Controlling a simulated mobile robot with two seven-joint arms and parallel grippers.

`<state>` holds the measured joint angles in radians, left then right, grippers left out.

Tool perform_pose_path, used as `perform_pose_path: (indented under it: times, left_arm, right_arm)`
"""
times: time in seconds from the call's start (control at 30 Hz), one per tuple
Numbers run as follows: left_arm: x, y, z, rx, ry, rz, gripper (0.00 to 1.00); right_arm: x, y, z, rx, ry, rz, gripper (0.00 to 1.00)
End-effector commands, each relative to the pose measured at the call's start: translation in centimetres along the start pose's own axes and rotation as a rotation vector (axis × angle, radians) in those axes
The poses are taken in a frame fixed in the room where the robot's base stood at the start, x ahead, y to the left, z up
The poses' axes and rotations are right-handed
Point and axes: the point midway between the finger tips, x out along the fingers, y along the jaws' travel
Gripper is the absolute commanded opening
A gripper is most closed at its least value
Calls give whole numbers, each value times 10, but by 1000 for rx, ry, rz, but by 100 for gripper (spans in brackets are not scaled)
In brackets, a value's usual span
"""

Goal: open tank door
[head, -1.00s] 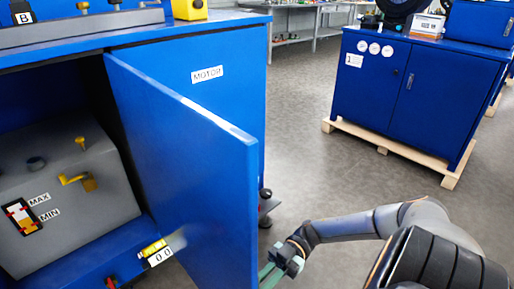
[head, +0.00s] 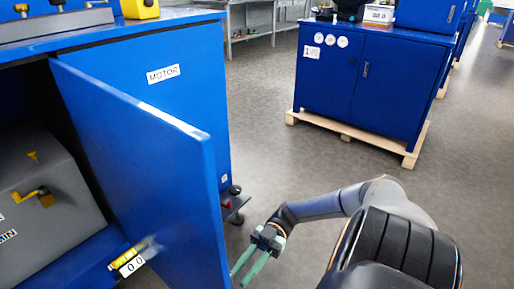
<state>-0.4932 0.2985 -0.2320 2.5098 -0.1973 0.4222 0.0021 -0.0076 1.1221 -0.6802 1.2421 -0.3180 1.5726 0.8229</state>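The blue tank door (head: 150,165) stands swung out from the cabinet, with its opening on the left side of the head view. Inside the opening sits the grey tank (head: 50,205) with a yellow valve handle (head: 36,196). My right gripper (head: 246,275) has green fingers and is low, just right of the door's free edge. Its two fingers show a gap between them, with nothing seen in it. The fingertips are close to the door edge; I cannot tell whether they touch it. My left gripper is not in view.
The blue cabinet face labelled MOTOR (head: 163,75) is behind the door. A yellow-and-white counter (head: 128,260) is on the lower frame. Another blue cabinet (head: 365,78) stands on a wooden pallet at the back right. Grey floor (head: 270,140) between them is clear.

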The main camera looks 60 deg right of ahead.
Motion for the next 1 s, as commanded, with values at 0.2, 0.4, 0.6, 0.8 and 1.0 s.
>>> perform_pose_path:
  times: [0.2,0.4,0.6,0.8,1.0]
  left_arm:
    - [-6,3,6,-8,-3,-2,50]
    - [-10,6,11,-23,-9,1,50]
    - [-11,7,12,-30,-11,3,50]
    - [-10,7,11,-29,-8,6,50]
    - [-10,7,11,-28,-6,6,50]
  right_arm:
    - [-47,1,2,-3,-3,4,27]
    - [-73,1,2,-3,-2,3,27]
    - [-82,0,0,-1,0,0,27]
    - [-83,0,0,-1,0,0,27]
    - [-83,0,0,-1,0,0,27]
